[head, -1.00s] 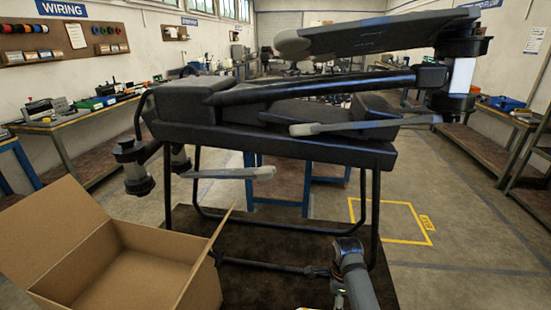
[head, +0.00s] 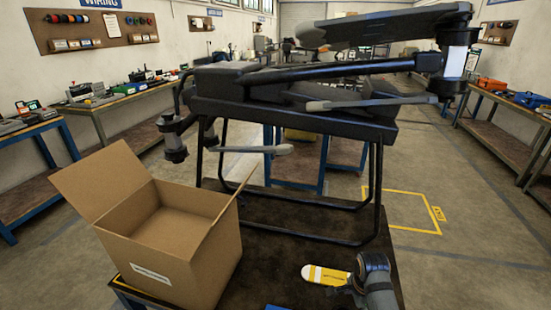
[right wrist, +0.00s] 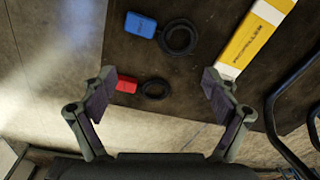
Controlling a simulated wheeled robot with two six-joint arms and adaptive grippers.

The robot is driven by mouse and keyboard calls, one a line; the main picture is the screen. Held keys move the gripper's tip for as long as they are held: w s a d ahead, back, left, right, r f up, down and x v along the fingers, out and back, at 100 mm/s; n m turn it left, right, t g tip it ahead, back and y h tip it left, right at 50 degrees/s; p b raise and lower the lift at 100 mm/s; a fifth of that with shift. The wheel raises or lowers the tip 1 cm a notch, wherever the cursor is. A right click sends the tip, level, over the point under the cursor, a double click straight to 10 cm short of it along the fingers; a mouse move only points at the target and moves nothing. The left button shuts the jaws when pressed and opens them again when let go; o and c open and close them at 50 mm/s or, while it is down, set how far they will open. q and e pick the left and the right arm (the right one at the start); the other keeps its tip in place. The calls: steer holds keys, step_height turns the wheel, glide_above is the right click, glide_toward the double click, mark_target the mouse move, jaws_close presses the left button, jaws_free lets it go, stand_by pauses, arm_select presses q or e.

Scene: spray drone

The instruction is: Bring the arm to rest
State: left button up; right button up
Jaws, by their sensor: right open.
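My right gripper (right wrist: 155,97) is open and empty in the right wrist view, its two fingers spread wide above the dark table top (right wrist: 190,75). In the head view my right arm shows at the lower right, beside a yellow and white package (head: 326,275); its fingers cannot be made out there. The package (right wrist: 258,35) also shows in the right wrist view, lying beyond the right-hand finger. The large dark drone (head: 290,100) rests on its black stand (head: 375,190), apart from the arm. My left gripper is not in view.
An open cardboard box (head: 175,230) stands at the left of the table. A blue item (right wrist: 140,24) and a red item (right wrist: 127,83), each beside a black coil, lie near the gripper. Workbenches line both walls, with open floor between.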

steer(key=s+r+n+t, duration=0.2)
steer(key=s+r+n, duration=0.1)
steer(key=s+n, duration=0.55)
steer(key=s+r+n+t, duration=0.1)
steer(key=s+r+n, duration=0.2)
steer(key=s+n, duration=0.6)
steer(key=s+d+f+g, duration=0.1)
steer(key=d+f, duration=0.2)
steer(key=f, duration=2.3)
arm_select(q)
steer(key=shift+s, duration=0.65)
arm_select(e)
steer(key=s+d+f+g, duration=0.1)
steer(key=s+f, duration=1.5)
steer(key=s, duration=0.2)
steer(key=shift+s+d+f+h, duration=0.25)
steer(key=shift+s+d+h, duration=0.05)
steer(key=shift+s, duration=0.1)
